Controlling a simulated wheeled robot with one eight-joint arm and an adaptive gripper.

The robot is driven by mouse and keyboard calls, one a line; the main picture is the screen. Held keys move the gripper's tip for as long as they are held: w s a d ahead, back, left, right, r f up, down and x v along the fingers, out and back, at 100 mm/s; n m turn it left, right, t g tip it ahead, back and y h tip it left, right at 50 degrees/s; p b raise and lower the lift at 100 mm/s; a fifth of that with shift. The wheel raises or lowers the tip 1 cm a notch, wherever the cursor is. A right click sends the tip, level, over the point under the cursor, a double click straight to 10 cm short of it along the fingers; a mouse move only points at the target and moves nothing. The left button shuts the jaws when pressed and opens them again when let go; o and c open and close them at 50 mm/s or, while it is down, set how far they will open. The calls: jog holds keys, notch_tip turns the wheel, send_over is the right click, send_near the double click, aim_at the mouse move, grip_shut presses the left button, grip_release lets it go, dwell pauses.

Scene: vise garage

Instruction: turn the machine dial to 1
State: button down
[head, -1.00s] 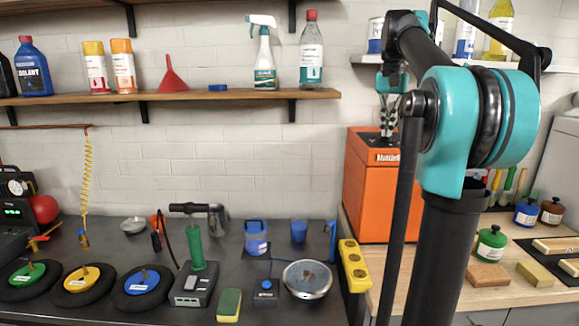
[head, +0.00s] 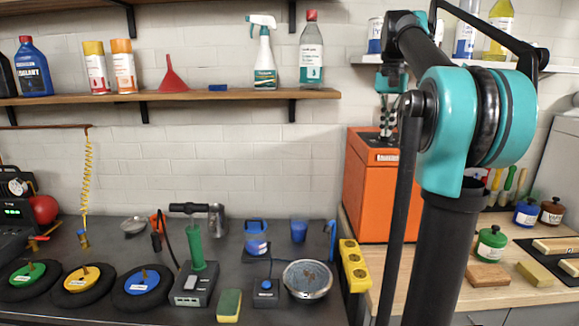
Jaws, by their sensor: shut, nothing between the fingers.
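The orange machine (head: 369,195) with a dark top stands at the back, right of centre, beside my arm's column. A white label shows on its upper front. My gripper (head: 387,135) points down at the machine's dark top. Its fingers look close together, with nothing seen between them. I cannot make out a dial or its markings; the gripper and arm cover part of the top. Whether the fingertips touch anything there is too small to tell.
A green jar (head: 490,246) and several blocks stand on the wooden bench to the right. A wall shelf (head: 170,96) with bottles hangs at left. The dark bench holds several tools.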

jog(key=shift+w+a, duration=0.1)
jog(key=shift+a, duration=0.15)
jog(key=shift+s+a, duration=0.1)
jog(key=shift+s, duration=0.25)
notch_tip(320, 180, up, 6)
dwell(0.5)
